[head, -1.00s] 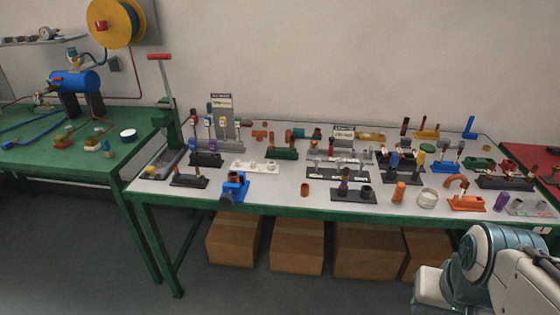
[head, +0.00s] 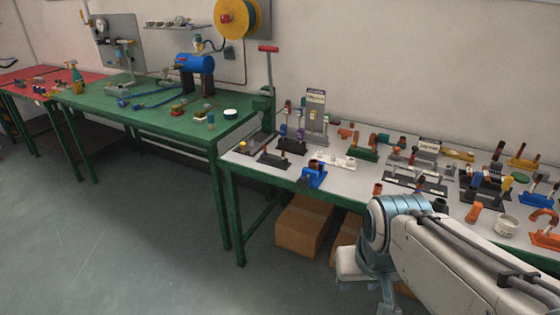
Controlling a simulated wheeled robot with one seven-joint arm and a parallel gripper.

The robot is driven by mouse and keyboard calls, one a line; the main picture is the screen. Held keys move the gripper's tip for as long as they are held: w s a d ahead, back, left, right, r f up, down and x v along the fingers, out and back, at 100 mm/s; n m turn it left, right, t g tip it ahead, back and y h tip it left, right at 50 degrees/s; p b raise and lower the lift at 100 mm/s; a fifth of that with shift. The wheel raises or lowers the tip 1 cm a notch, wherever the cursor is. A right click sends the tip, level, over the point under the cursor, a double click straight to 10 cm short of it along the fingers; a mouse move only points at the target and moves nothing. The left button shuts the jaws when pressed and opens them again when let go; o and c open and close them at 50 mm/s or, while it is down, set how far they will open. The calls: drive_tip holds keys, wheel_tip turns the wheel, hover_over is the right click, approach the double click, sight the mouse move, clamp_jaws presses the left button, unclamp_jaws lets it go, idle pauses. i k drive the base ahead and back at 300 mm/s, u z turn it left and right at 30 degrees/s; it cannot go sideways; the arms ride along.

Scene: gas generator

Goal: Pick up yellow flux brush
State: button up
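I cannot pick out a flux brush for certain at this size. Several yellow things show on the white-topped bench (head: 342,180): a yellow cylinder (head: 507,183) standing upright toward the right, a yellow tray (head: 458,155) at the back, and a yellow-orange holder (head: 523,163) with upright dark pieces. My arm crosses the lower right in front of the bench and hides part of its front edge. Its far end bends down toward the bottom edge. I cannot make out gripper fingers.
A green table (head: 150,112) with a blue tank (head: 195,63) stands to the left, and a red table (head: 40,78) beyond it. A green press with a red handle (head: 268,49) stands at the bench's left end. Cardboard boxes (head: 303,228) sit underneath. The floor at left is clear.

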sight(509, 180)
drive_tip(key=z, duration=1.45)
drive_tip(key=i, duration=1.65)
drive_tip(key=z, duration=0.1)
